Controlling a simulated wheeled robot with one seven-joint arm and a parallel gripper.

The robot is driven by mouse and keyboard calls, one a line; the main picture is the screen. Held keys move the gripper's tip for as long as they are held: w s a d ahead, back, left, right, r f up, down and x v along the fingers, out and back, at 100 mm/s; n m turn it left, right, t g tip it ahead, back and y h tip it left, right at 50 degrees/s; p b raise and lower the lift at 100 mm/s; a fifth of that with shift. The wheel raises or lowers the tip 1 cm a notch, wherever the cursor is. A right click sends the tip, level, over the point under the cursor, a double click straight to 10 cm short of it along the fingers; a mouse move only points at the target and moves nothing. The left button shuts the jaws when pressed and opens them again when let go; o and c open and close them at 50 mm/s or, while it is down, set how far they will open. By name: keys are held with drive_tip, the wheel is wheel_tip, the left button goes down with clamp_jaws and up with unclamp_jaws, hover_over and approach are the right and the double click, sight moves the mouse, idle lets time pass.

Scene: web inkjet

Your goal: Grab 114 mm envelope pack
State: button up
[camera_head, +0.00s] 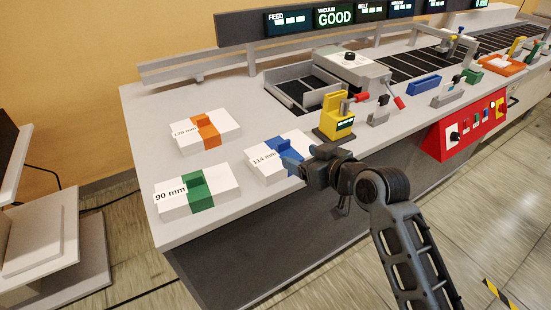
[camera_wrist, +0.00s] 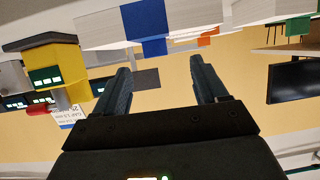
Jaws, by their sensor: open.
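I cannot tell whether a finger touches the pack.
An orange-banded pack (camera_head: 183,134) lies behind and a green-banded 90 mm pack (camera_head: 171,195) in front-left. A yellow device (camera_head: 333,120) stands close right of the gripper. A grey-walled tray (camera_head: 273,97) is behind. The counter's front edge runs below my gripper.

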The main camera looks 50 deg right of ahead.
sight(285, 144)
drive_tip(key=shift+w+d+r, duration=0.1)
drive_tip(key=shift+w+d, duration=0.3)
drive_tip(key=shift+w, duration=0.25)
drive_tip(key=p+x, duration=0.1)
drive_tip(key=x, duration=0.6)
drive_tip(key=shift+w+d, duration=0.1)
drive_tip(key=shift+d, duration=0.15)
drive_tip(key=shift+c, duration=0.2)
